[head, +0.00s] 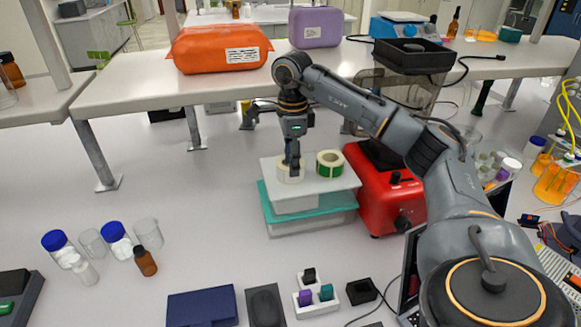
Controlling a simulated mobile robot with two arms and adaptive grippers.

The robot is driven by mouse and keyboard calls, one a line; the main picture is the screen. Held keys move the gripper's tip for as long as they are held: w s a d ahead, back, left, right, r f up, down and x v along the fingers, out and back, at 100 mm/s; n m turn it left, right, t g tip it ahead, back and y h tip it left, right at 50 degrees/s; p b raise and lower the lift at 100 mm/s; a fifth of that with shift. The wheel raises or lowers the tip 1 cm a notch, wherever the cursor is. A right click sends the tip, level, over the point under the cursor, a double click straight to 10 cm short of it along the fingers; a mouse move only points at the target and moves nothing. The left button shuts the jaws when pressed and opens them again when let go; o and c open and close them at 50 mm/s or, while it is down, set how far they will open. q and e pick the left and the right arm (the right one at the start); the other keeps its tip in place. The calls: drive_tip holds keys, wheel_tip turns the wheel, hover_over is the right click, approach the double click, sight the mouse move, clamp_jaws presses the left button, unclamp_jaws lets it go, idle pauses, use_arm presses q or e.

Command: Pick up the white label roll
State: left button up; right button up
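The white label roll (284,177) lies on top of a white lidded box (310,192), near its left side. My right gripper (292,170) points straight down at this roll, and its fingers overlap the roll in the picture. They hide part of the roll. The fingers look close together, but I cannot tell whether they are closed on the roll's wall or only beside it. A second roll with green labels (330,170) lies just to the right on the same box. My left gripper is not in view.
The white box stands on a teal-lidded box (352,207). A red device (395,206) stands close on the right. Blue-capped jars (54,241) and small bottles are at left. An orange case (220,48) is on the bench behind. The table left of the boxes is clear.

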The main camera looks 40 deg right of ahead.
drive_tip(key=shift+d+f+p, duration=0.15)
drive_tip(key=shift+f+p, duration=0.3)
drive_tip(key=shift+f, duration=1.4)
clamp_jaws()
